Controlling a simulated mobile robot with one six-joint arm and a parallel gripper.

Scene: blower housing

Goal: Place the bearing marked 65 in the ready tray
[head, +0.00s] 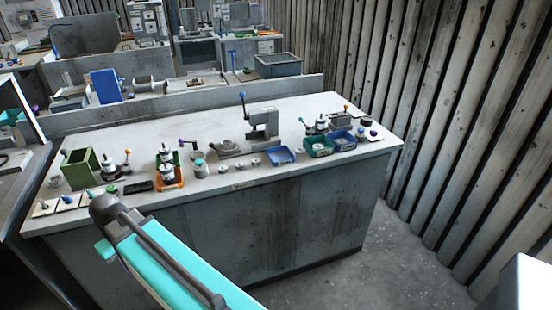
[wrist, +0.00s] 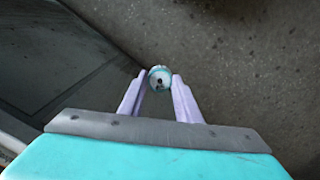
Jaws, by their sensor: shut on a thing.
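In the wrist view my gripper (wrist: 161,77) is shut on a small round pale blue and white thing with a dark centre (wrist: 160,80). It may be the bearing; no number can be read on it. The floor is behind it. The gripper's tips do not show in the head view. A shallow blue tray (head: 281,155) sits near the bench's front edge. To its right are a green tray (head: 319,147) and a dark blue tray (head: 342,140), both with things in them. I cannot tell which is the ready tray. Small round metal parts (head: 239,165) lie left of the shallow tray.
The grey bench (head: 200,125) also carries a press with a blue-knobbed lever (head: 262,124), an orange tray (head: 168,172) holding a part, and a green box (head: 80,167). A slatted wall (head: 470,120) stands at the right. Floor (head: 400,260) is open before it.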

